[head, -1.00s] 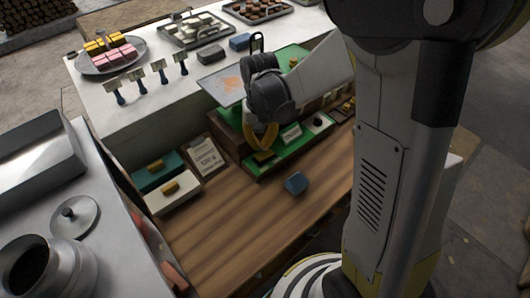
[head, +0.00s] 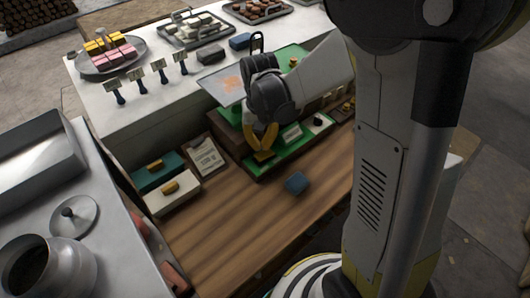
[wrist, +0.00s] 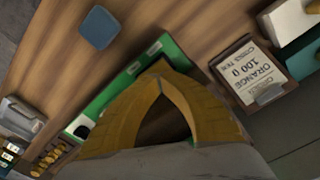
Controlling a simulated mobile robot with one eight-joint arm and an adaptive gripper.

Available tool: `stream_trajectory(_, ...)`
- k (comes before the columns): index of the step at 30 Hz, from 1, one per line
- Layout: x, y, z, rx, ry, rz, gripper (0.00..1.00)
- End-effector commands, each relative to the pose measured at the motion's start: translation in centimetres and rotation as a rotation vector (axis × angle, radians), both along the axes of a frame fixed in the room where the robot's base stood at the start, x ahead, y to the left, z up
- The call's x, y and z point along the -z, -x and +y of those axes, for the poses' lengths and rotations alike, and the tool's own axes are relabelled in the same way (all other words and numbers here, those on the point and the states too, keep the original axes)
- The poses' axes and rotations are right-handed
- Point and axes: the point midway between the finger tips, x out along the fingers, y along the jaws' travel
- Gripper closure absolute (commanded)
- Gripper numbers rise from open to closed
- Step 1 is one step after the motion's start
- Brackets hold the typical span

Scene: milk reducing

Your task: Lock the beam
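The weighing device has a green-topped wooden base (head: 293,149) with a brass-coloured piece (head: 263,156) on its front ledge. A pale label (head: 291,133) and a black knob on a white plate (head: 318,121) sit to its right. I cannot clearly make out the beam; my arm covers part of the device. My gripper (head: 262,147) points down just above or at the brass piece; contact is unclear. In the wrist view its yellow fingers (wrist: 160,82) meet at the tips, with a gap behind. Nothing shows between them, and the brass piece is hidden there.
A blue block (head: 296,183) lies on the wooden counter (head: 235,225) in front of the device. A clipboard (head: 204,156), a teal box (head: 155,175) and a white box (head: 172,194) are to the left. The counter's front middle is clear.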

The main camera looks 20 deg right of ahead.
Motion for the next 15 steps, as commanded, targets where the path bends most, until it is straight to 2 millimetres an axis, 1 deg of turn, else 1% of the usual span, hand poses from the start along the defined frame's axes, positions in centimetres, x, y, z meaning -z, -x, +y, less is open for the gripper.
stream_trajectory(15,0.86,0.0,0.0,0.0,0.0,0.0,1.0)
